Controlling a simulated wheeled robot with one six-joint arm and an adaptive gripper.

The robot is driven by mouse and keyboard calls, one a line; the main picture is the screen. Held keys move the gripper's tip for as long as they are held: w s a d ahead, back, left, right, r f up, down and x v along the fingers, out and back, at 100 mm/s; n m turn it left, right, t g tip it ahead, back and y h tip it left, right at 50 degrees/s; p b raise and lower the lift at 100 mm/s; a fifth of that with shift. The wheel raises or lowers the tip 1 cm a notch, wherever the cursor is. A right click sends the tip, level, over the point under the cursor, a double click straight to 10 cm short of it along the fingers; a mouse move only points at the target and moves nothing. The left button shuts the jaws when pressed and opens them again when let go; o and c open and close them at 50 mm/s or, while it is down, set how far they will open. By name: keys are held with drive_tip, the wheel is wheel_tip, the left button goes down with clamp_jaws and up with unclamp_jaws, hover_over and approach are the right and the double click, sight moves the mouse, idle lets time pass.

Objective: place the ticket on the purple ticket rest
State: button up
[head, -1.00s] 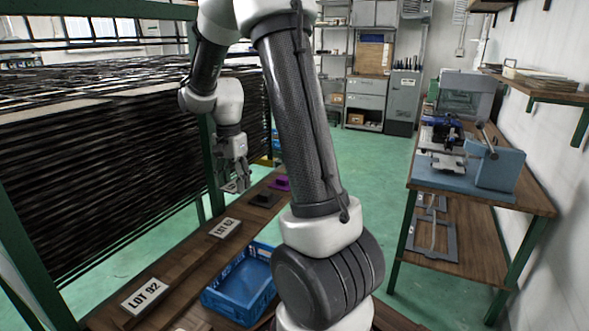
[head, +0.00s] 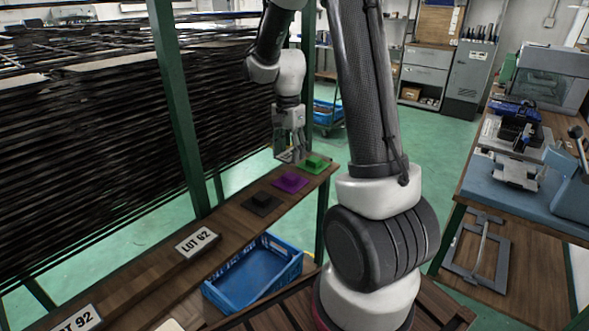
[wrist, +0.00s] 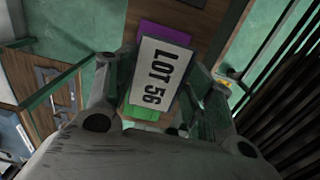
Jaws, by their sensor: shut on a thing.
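The ticket (wrist: 160,75) is a pale card with dark edges reading "LOT 56". In the wrist view it lies between the fingers of my gripper (head: 289,154), which is shut on it. The purple ticket rest (head: 290,182) is a flat plate with a raised block on the wooden shelf. In the head view my gripper is just above and slightly left of it in the picture. In the wrist view the purple rest (wrist: 165,33) shows past the ticket's top edge, partly covered by it. The green rest (wrist: 140,112) shows at its lower edge.
The green rest (head: 314,164) and a black rest (head: 261,204) flank the purple one. "LOT 62" (head: 197,241) and "LOT 92" (head: 77,320) cards lie nearer on the shelf (head: 150,265). A blue crate (head: 255,275) stands beside it. A green post (head: 175,105) and dark rods stand left.

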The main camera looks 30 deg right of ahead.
sight(289, 176)
wheel_tip(289, 176, down, 7)
drive_tip(key=shift+r, duration=0.1)
idle(0.4)
drive_tip(key=o, duration=0.8)
drive_tip(key=shift+o, duration=0.2)
wheel_tip(289, 176, up, 12)
drive_tip(key=shift+a+r, duration=0.1)
drive_tip(key=s+a+r+n+t, duration=0.1)
drive_tip(key=s+r+n, duration=0.2)
drive_tip(key=s, duration=0.4)
drive_tip(key=s+a+r+n+t, duration=0.2)
drive_tip(key=s+r+n, duration=0.2)
drive_tip(key=s+n, duration=0.2)
drive_tip(key=s+a+r+n+t, duration=0.1)
drive_tip(key=s+r+n, duration=0.2)
drive_tip(key=s, duration=0.7)
drive_tip(key=shift+s+a+r+n, duration=0.2)
drive_tip(key=shift+s+r+n, duration=0.1)
drive_tip(key=shift+n, duration=0.7)
